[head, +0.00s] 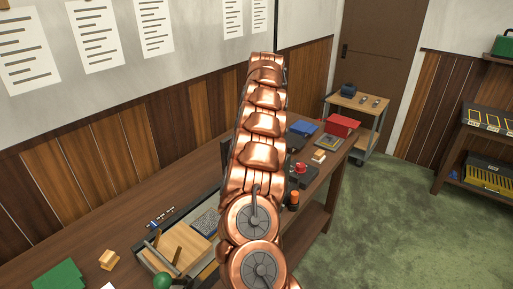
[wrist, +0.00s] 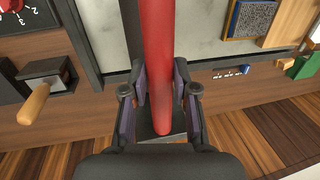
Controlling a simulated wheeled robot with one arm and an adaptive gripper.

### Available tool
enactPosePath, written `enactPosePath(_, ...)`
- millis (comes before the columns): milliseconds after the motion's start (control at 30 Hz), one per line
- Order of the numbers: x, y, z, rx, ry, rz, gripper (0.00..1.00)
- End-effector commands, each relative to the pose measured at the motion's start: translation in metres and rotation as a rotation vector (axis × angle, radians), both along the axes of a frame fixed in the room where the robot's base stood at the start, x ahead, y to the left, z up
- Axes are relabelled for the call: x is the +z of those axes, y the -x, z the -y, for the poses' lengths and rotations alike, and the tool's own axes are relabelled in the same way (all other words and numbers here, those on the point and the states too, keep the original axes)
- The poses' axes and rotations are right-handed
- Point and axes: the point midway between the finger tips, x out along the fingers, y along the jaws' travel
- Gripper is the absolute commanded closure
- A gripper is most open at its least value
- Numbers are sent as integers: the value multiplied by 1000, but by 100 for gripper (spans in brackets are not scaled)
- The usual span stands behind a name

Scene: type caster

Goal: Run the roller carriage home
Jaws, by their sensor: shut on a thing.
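A long red cylinder (wrist: 158,50), which looks like the roller of the carriage, runs from top to bottom in the wrist view over a pale grey bed (wrist: 207,45). A dark bar (wrist: 134,32) lies along its left side. My gripper (wrist: 160,88) has a finger on each side of the red cylinder and is shut on it. The cylinder's near end lies low between the fingers, by a dark edge. In the head view my copper arm hides the gripper and the carriage.
A wooden crank handle (wrist: 34,104) and a red numbered dial (wrist: 28,14) sit left in the wrist view. In the head view, the bench holds a wooden tray (head: 182,245), a green block (head: 60,276) and a red button box (head: 300,172). A cart (head: 357,103) stands beyond; green floor is clear.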

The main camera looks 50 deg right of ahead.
Motion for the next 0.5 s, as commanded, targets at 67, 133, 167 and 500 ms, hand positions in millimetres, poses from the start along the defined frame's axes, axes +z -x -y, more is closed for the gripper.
enactPosePath(67, 2, -1, 3, -4, 10, 8, 100)
enactPosePath(133, 2, -1, 4, -5, 11, 9, 100)
enactPosePath(167, 2, -1, 4, -5, 12, 9, 100)
enactPosePath(500, 2, 0, 4, -5, 11, 8, 46)
